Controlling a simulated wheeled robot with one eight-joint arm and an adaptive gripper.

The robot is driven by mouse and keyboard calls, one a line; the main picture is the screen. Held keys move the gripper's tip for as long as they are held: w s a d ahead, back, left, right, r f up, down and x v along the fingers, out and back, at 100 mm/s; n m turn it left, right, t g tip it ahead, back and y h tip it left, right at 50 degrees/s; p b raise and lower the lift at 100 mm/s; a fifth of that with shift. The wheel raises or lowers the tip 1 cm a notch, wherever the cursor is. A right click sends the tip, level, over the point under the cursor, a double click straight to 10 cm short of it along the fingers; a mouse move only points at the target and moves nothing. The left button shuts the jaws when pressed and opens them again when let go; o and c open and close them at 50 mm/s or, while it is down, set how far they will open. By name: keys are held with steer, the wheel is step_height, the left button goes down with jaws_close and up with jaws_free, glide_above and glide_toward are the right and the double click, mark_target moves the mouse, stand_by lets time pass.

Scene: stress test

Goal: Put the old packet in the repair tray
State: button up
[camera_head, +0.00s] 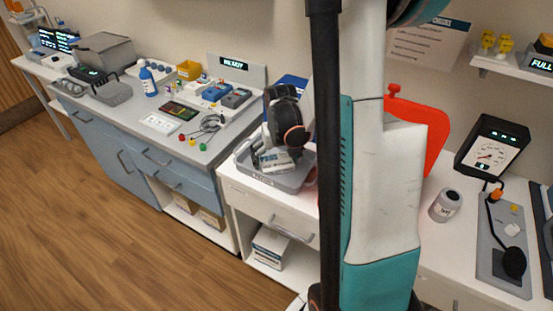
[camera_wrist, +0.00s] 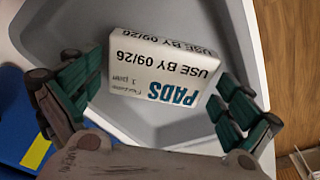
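A white packet (camera_wrist: 160,75) marked "PADS" and "USE BY 09/26" lies between the two fingers of my gripper (camera_wrist: 157,97) in the wrist view. In the head view the packet (camera_head: 277,161) is below my gripper (camera_head: 285,142), within the outline of a grey tray (camera_head: 268,184). The tray's pale walls (camera_wrist: 225,25) surround the packet in the wrist view. Whether the packet touches the tray floor is hidden. The tray's front label is too small to read.
The tray stands on a white drawer unit (camera_head: 262,205). A grey-topped bench (camera_head: 205,157) with tools and a blue bottle (camera_head: 148,82) is at left. At right are a jar (camera_head: 446,205), a gauge (camera_head: 490,152) and a red panel (camera_head: 432,125). My arm hides the middle.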

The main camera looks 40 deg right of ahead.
mark_target(278, 166)
steer(key=shift+r, duration=0.1)
step_height(278, 166, up, 12)
steer(key=s+p, duration=0.1)
steer(key=p, duration=0.3)
steer(key=shift+s+a, duration=0.3)
steer(key=shift+a, duration=0.1)
stand_by(1.2)
